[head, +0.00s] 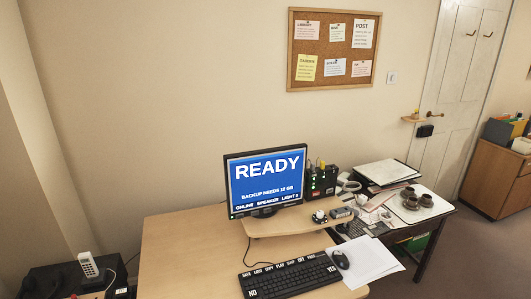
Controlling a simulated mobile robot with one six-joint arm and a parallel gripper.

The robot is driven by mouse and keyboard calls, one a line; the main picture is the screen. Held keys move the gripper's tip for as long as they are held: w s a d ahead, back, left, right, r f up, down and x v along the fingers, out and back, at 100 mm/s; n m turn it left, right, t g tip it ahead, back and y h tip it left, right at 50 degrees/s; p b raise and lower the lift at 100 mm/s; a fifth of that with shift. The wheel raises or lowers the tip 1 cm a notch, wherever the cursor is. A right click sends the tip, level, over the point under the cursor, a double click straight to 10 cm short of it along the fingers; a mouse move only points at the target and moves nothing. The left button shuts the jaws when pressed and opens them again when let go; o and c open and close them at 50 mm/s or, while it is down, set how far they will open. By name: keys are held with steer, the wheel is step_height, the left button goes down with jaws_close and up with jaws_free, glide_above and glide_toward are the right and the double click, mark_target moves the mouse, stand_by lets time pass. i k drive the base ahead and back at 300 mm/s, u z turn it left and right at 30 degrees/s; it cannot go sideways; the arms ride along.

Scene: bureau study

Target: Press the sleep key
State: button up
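A black keyboard (288,279) lies on the front of the wooden desk, below the monitor. A row of small white labels runs along its back edge; SAVE, COPY and PLAY seem to be among them, but most are too small to read surely. I cannot tell which key is the sleep key. A larger NO shows at the keyboard's front left and YES at its right. The monitor (265,182) is lit blue and reads READY, with "BACKUP NEEDS 12 GB" and a status line below. My gripper is not in view.
A mouse (341,260) rests on white paper (368,262) right of the keyboard. A black box with lights (321,182) stands right of the monitor. A dark side table with cups (411,199) is further right. A phone (88,265) is at lower left. The desk's left part is clear.

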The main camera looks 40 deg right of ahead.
mark_target(292, 262)
steer(key=z, duration=4.05)
steer(key=i, duration=0.1)
steer(key=u, duration=2.7)
